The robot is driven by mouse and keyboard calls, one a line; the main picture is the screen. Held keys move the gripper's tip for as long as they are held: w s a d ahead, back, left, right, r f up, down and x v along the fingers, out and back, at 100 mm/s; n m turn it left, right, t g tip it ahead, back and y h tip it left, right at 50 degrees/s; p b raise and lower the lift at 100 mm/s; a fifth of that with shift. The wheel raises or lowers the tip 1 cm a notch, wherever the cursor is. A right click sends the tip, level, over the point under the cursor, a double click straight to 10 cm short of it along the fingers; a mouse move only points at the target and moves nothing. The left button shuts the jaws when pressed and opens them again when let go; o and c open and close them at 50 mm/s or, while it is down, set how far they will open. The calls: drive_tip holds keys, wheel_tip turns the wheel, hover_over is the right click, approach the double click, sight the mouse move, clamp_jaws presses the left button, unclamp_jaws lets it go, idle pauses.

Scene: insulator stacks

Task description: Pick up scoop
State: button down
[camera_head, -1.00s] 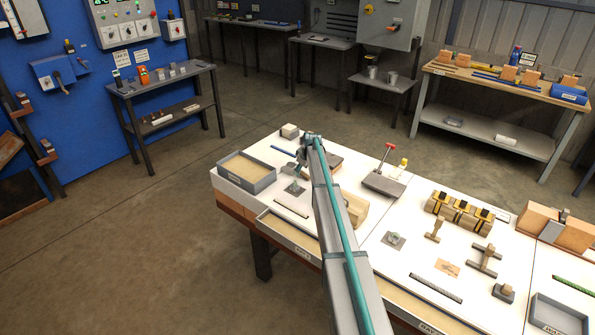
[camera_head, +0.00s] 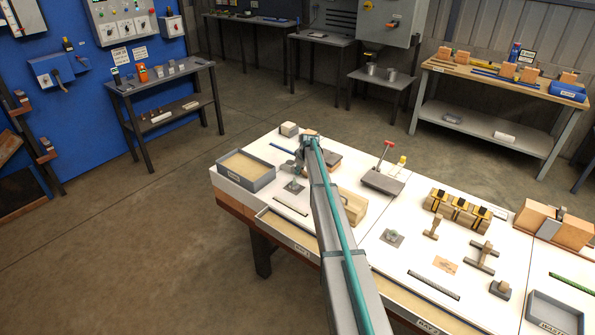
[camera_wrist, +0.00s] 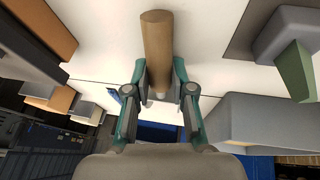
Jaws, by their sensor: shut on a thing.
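My gripper (camera_wrist: 159,75) is shut on a round wooden handle (camera_wrist: 157,45) in the wrist view. The handle lies between the two teal-sided fingers and sticks out past their tips. I take it for the scoop's handle; the rest of the scoop cannot be made out. In the head view my gripper (camera_head: 301,158) is over the far left part of the white table, right of the grey tray, and mostly covered by my arm. Its hold does not show there.
The grey tray (camera_head: 268,182) with tan contents stands at the table's left edge. A small grey block with a post (camera_head: 294,187), a wooden block (camera_head: 354,207) and a red-topped tool on a dark base (camera_head: 383,184) are close by.

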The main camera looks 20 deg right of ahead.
drive_tip(key=shift+r, duration=0.1)
drive_tip(key=shift+r+b, duration=0.8)
drive_tip(key=shift+b, duration=0.1)
drive_tip(key=s+r+b, duration=0.5)
drive_tip(key=s+r, duration=0.6)
drive_tip(key=s, duration=0.3)
drive_tip(key=shift+d+r+b, duration=0.15)
drive_tip(key=shift+d+b, duration=0.1)
drive_tip(key=shift+b, duration=0.05)
